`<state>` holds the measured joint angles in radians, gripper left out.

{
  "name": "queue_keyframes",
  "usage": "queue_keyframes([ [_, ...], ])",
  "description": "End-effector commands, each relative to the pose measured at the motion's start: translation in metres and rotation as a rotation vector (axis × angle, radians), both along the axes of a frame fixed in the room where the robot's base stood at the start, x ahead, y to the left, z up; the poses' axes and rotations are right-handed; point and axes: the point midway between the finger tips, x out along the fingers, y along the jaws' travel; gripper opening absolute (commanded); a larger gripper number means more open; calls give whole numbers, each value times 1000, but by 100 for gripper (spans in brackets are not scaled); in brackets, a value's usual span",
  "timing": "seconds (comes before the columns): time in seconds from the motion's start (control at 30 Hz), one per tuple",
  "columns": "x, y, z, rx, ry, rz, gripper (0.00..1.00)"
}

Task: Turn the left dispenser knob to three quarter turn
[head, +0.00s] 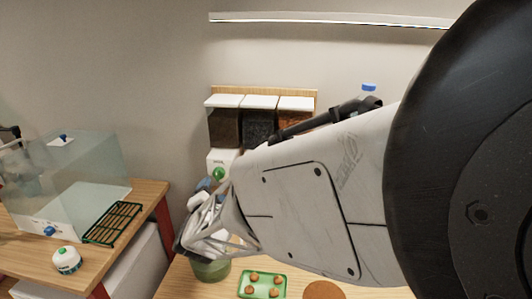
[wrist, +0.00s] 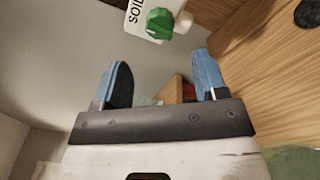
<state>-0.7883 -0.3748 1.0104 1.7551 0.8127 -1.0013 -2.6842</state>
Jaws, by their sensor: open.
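The left dispenser (head: 223,128) hangs on the wall as the leftmost of three, with a dark fill and a white lid. Its green knob (head: 219,174) sits on a white front plate below. In the wrist view the green knob (wrist: 160,23) is at the top, beside the "SOIL" lettering. My gripper (wrist: 160,80) has its two blue fingers spread wide with nothing between them. The knob lies beyond the fingertips, apart from them. In the head view my gripper (head: 207,190) is just below and left of the knob. The other dispensers' knobs are hidden behind my arm.
A green tray (head: 243,291) with several small brown pieces is on the wooden table, near a green pot (head: 210,271). A clear tank (head: 75,165), a green rack (head: 114,222) and a white-green jar (head: 67,260) are on the left bench.

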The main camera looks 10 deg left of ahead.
Motion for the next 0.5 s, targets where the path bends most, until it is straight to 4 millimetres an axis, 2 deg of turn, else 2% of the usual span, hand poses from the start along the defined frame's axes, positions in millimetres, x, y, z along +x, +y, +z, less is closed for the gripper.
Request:
queue_keyframes([
  [0.27, 5, 0, 0, 1, 1, -1, 66],
  [0.5, 26, 3, 0, 2, 1, -1, 66],
])
